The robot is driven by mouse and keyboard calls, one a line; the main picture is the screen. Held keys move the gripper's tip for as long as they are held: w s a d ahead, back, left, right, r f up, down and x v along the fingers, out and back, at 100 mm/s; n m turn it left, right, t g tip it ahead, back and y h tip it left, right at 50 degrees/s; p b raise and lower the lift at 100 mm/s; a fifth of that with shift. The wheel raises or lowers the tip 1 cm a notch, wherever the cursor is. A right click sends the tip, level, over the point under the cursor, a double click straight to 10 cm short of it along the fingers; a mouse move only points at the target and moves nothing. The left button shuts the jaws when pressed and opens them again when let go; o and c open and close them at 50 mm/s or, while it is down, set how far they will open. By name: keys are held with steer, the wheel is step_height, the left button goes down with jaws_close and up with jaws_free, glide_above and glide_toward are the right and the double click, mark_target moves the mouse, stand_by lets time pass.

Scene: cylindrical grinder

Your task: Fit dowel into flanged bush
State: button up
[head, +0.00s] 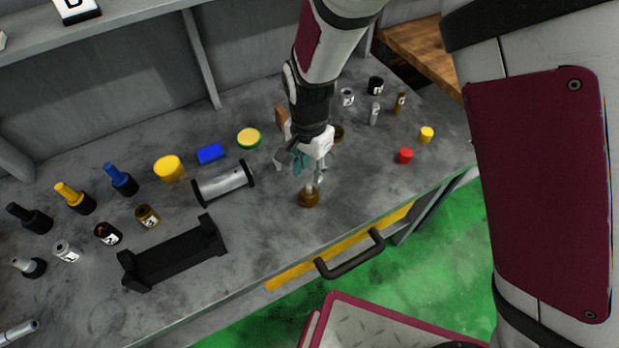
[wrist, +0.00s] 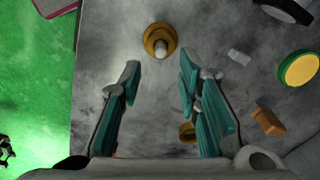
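The flanged bush (head: 309,199) is a brass-coloured, round part on the grey bench top near its front edge. It also shows in the wrist view (wrist: 150,39), flange visible, beyond my fingertips. A pale, light-grey dowel (wrist: 161,50) stands up from the middle of the bush; how deep it sits I cannot tell. My gripper (head: 309,174) points down just above the bush. In the wrist view its teal fingers (wrist: 159,67) are spread wide with nothing between them, and the dowel is apart from both.
A second brass part (wrist: 187,132) lies behind the fingers. A silver cylinder with black ends (head: 224,184) and a black cradle (head: 172,258) stand to the left. Red (head: 405,155) and yellow (head: 426,134) caps sit to the right. The drawer handle (head: 350,256) juts out in front.

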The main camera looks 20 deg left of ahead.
mark_target(309, 186)
step_height(309, 186, up, 6)
steer(key=shift+f, duration=0.1)
steer(key=w+d+r+n+t+y, duration=0.1)
steer(key=w+d+r+t, duration=0.1)
steer(key=d+r, duration=1.5)
steer(key=s+d+r+n+t, duration=0.1)
steer(key=s+d+r, duration=0.1)
steer(key=s+d, duration=0.2)
steer(key=s+d+r+t, duration=0.1)
steer(key=s+d+r, duration=0.2)
steer(key=d, duration=0.4)
steer(key=s+d+r+n+t+h, duration=0.1)
steer(key=s+d+r, duration=0.1)
steer(key=s+d, duration=0.4)
steer(key=shift+d+r+n, duration=0.15)
steer(key=shift+r+n, duration=0.1)
steer(key=shift+n, duration=0.05)
